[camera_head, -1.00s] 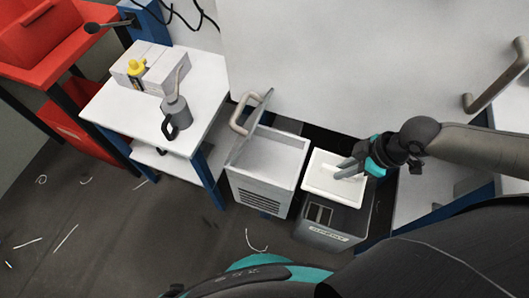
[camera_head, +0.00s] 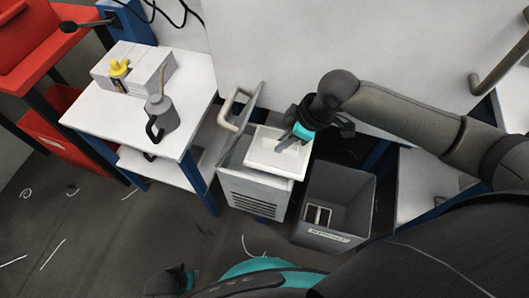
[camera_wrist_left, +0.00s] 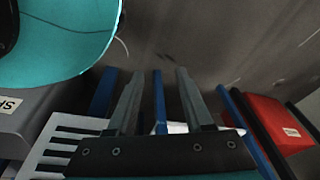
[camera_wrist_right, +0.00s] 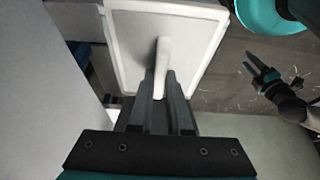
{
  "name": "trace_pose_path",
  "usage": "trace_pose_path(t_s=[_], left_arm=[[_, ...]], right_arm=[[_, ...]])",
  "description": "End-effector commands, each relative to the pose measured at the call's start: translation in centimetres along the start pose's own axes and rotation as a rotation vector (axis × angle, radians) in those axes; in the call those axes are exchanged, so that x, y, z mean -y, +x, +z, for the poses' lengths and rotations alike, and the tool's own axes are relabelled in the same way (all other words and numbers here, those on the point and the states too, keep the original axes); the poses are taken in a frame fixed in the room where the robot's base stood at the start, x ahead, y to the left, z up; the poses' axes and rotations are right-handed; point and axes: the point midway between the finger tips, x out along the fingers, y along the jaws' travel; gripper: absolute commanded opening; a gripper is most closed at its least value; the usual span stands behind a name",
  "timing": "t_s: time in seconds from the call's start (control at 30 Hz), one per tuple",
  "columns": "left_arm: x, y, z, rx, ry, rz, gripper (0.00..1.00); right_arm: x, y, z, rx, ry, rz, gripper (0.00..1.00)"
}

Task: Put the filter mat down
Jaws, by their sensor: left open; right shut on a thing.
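The filter mat (camera_head: 263,160) is a white, shallow, framed panel with a raised grip bar. My right gripper (camera_head: 289,141) is shut on that bar and holds the mat over the open top of the grey vented box (camera_head: 252,196). I cannot tell whether the mat touches the box rim. In the right wrist view the mat (camera_wrist_right: 127,50) lies ahead of the fingers (camera_wrist_right: 160,78), with the bar between them. My left gripper (camera_wrist_left: 155,78) is open and empty, away from the mat; it also shows in the right wrist view (camera_wrist_right: 260,68).
The box's lid (camera_head: 247,118) stands open at its left. A dark grey bin (camera_head: 360,205) with a label stands to the right of the box. The floor in front is mostly clear.

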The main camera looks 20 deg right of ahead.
Motion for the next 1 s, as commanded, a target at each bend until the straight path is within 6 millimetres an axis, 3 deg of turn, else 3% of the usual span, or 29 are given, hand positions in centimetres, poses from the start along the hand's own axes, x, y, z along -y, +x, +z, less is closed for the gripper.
trace_pose_path(t_s=[0.23, 0.5, 0.77, 1.0], left_arm=[[-0.9, -1.7, -2.0, -0.006, -0.005, 0.012, 0.51], [-1.4, -4.0, -3.7, -0.013, -0.010, 0.021, 0.51], [-1.3, -5.0, -4.6, -0.029, -0.011, 0.020, 0.51], [-1.2, -6.9, -6.5, -0.073, -0.014, 0.018, 0.51]], right_arm=[[0.0, 1.9, -4.4, -0.004, -0.002, -0.001, 0.00], [0.0, 4.0, -3.0, 0.002, 0.001, 0.000, 0.00], [0.0, 4.8, -2.6, 0.002, 0.000, -0.001, 0.00], [0.1, 7.0, -1.7, 0.001, 0.001, -0.001, 0.00]])
